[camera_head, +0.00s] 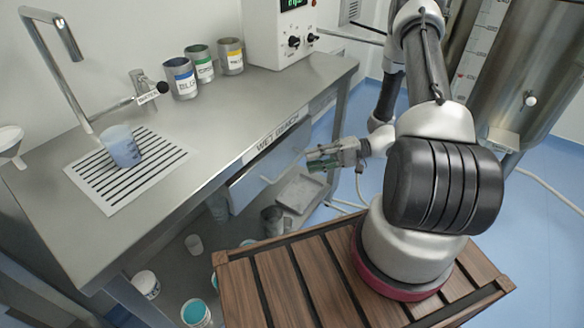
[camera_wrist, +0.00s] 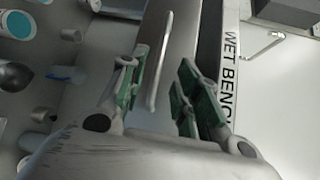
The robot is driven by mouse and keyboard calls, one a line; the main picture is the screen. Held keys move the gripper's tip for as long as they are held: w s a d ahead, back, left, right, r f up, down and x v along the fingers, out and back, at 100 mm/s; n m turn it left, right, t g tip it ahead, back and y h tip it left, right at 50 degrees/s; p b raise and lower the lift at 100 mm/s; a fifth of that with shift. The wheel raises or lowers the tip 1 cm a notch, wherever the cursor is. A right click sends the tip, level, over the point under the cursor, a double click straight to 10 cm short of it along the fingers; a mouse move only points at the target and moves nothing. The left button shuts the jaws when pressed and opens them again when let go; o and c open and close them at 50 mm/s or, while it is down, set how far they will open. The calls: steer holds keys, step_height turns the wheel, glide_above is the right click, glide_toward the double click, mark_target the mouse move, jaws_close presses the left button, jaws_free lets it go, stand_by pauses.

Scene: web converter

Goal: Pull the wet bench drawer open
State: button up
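The wet bench (camera_head: 225,150) is a steel bench with a "WET BENCH" label on its front edge. Its drawer front (camera_head: 248,188) is below that edge, with a thin bar handle (camera_head: 268,180). I cannot tell whether the drawer is fully shut. My gripper (camera_head: 310,160) is just in front of the handle, at the right part of the drawer. In the wrist view my gripper (camera_wrist: 160,78) is open, with green-padded fingers apart. The handle (camera_wrist: 156,75) shows in the gap between them, nearer the left finger. I see no contact with it.
A blue beaker (camera_head: 121,146) stands on the drain grate under the tap. Labelled cans (camera_head: 181,80) and a control box (camera_head: 282,35) are at the back. Tubs (camera_head: 196,313) and a grey tray (camera_head: 303,192) are below the bench. A wooden slatted deck (camera_head: 290,285) is in front.

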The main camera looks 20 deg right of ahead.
mark_target(290, 166)
steer(key=x, duration=0.7)
steer(key=shift+a, duration=0.4)
jaws_close()
